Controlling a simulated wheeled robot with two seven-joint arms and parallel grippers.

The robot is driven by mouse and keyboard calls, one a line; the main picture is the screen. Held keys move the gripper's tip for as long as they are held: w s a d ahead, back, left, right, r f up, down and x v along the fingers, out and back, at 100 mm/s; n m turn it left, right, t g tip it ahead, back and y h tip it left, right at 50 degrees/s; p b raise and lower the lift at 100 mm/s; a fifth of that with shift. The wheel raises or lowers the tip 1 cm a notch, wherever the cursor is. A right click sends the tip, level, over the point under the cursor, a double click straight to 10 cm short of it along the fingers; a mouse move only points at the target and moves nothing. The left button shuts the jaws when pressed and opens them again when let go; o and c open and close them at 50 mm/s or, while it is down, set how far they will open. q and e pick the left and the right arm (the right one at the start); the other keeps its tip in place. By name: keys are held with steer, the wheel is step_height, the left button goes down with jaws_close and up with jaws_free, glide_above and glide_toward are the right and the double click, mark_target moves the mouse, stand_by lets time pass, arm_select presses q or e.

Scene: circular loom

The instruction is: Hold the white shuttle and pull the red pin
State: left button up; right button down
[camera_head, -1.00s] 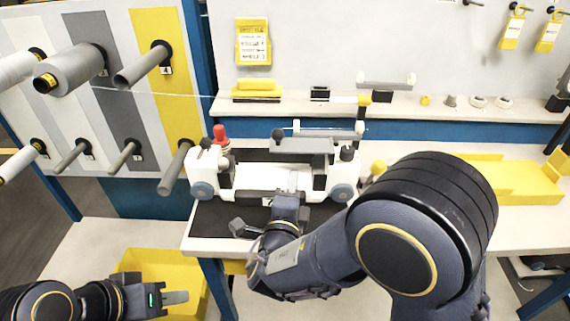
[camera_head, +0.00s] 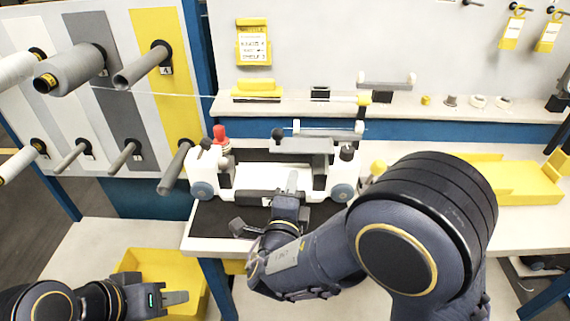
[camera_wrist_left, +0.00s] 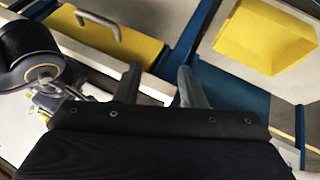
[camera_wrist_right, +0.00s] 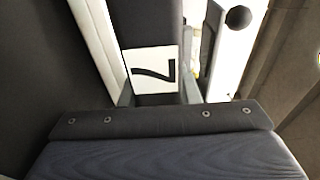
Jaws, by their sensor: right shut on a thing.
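The white shuttle (camera_head: 225,178) stands on the dark mat of the bench, with blue-grey round ends. The red pin (camera_head: 220,133) stands upright at its left end, its lower part hidden. My right gripper (camera_head: 292,182) is at the middle of the shuttle's front and shut on it. In the right wrist view a dark bar (camera_wrist_right: 146,25) with a white label (camera_wrist_right: 154,70) marked 7 lies between its fingers. My left gripper (camera_head: 180,297) is low at the left, away from the shuttle. In the left wrist view its fingers (camera_wrist_left: 158,85) are apart and empty.
A rack of spools (camera_head: 75,72) stands at the left, with a thread running right from it. A shelf (camera_head: 420,108) with small parts runs behind the bench. A yellow bin (camera_head: 195,270) is near my left gripper. A yellow tray (camera_head: 515,185) lies at the right.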

arm_select(q)
steer(key=shift+o, duration=0.2)
stand_by(0.3)
steer(key=shift+o, duration=1.1)
steer(key=shift+g, duration=0.3)
steer(key=w+r, duration=0.2)
steer(key=w+a+r, duration=0.1)
steer(key=w+r, duration=0.1)
steer(key=w+a+r, duration=0.1)
steer(key=w+r, duration=0.1)
steer(key=w, duration=0.1)
steer(key=shift+w+a+r, duration=0.1)
steer(key=shift+a+r, duration=0.1)
steer(key=shift+r, duration=0.1)
steer(key=n+y, duration=0.2)
steer(key=y, duration=0.3)
glide_toward(219, 128)
steer(key=shift+g, duration=0.3)
steer(key=x, duration=1)
steer(key=shift+w+a+f, duration=0.1)
steer(key=shift+w+f, duration=0.15)
steer(key=shift+w, duration=0.2)
